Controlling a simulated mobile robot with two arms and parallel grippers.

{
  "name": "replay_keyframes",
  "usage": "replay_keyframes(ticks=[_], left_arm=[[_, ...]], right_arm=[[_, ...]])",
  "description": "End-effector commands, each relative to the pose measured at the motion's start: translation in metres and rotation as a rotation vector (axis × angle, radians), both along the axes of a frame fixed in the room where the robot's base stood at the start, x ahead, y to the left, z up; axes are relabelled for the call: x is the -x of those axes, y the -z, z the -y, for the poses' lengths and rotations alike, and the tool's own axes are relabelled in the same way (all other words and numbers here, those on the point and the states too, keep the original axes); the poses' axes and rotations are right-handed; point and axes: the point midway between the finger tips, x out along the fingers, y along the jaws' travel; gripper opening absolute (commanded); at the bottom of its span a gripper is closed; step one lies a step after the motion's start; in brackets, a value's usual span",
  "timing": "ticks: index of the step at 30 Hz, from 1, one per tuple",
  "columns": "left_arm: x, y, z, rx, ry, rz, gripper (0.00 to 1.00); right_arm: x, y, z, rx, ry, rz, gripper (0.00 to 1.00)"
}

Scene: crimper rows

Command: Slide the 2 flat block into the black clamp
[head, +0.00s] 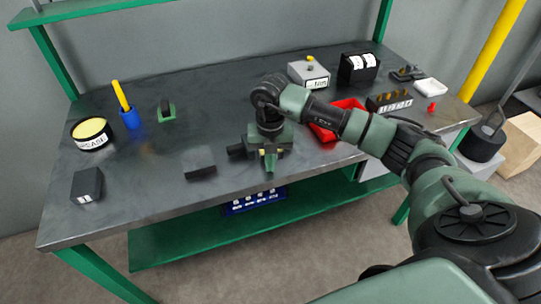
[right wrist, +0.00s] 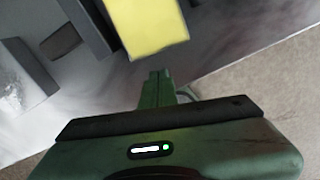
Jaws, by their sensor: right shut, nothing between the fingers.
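My right gripper (head: 270,163) is over the front middle of the table. Its green fingertips, also seen in the right wrist view (right wrist: 156,86), are shut and empty. Just beyond them in the wrist view is a yellow flat block (right wrist: 150,25), cut off by the top edge. Its left side meets a dark grey body (right wrist: 82,27), which looks like the black clamp. In the head view the dark clamp (head: 237,150) shows left of my gripper, mostly hidden by it. I cannot tell how deep the block sits. My left gripper is out of view.
A dark block (head: 199,162) lies left of the gripper. Farther left are a black box (head: 86,186), a yellow-topped round container (head: 91,133) and a blue holder (head: 130,119). A red bin (head: 325,132) and a dark rack (head: 389,102) stand right of the gripper.

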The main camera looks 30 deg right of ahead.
Motion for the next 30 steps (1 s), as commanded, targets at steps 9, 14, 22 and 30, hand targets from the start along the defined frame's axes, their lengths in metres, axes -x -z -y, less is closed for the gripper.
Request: replay_keyframes(ticks=[9,14,22,30], left_arm=[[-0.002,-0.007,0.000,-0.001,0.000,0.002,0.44],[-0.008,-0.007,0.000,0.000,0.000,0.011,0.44],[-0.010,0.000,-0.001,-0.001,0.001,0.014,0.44],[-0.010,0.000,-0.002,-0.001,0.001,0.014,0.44]], right_arm=[[-0.018,0.000,0.010,0.000,-0.002,-0.002,0.00],[-0.018,0.001,0.011,0.000,-0.003,-0.002,0.00],[-0.024,0.002,0.014,0.000,-0.002,0.000,0.00],[-0.026,0.000,0.016,0.001,-0.001,-0.001,0.00]])
